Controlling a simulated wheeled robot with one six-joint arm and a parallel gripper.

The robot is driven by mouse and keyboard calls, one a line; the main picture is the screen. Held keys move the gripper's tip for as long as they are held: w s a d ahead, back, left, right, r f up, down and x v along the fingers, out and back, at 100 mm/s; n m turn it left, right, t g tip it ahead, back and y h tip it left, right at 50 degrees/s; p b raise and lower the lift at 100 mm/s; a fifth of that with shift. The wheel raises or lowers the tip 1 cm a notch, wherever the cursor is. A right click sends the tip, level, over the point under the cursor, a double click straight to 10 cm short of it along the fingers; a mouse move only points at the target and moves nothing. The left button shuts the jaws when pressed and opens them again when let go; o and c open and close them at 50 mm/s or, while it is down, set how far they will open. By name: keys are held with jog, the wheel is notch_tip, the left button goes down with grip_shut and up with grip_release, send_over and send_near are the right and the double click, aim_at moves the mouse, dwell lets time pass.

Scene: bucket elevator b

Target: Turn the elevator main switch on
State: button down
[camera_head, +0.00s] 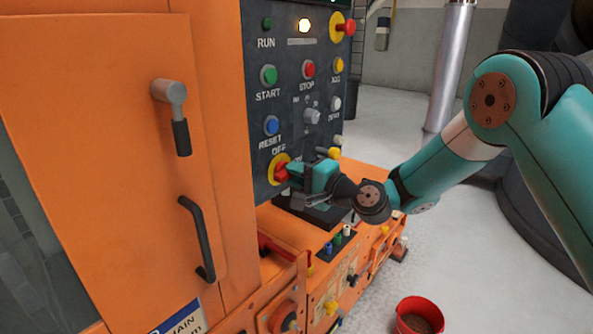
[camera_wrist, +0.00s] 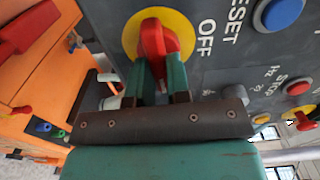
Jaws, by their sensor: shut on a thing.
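The main switch (camera_wrist: 153,42) is a red rotary handle on a round yellow plate (camera_wrist: 185,35), with OFF lettered beside it. In the head view the switch (camera_head: 281,172) is at the lower left of the dark control panel (camera_head: 295,75). My gripper (camera_wrist: 160,70) is shut on the red handle, one teal finger on each side of it. In the head view my gripper (camera_head: 288,172) reaches the switch from the right. The fingers hide part of the handle and plate, and I see no ON label.
Above the switch are the blue RESET button (camera_head: 271,126), green START button (camera_head: 269,75) and red STOP button (camera_head: 309,69). An orange cabinet door (camera_head: 100,120) with a black handle (camera_head: 197,238) stands left. A red bucket (camera_head: 419,316) is on the floor.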

jog(key=shift+m, duration=0.4)
jog(key=c, duration=1.1)
grip_release()
jog(key=b+v, duration=0.6)
jog(key=v, duration=1.1)
jog(key=shift+s+d+b, duration=0.15)
jog(key=shift+b, duration=0.2)
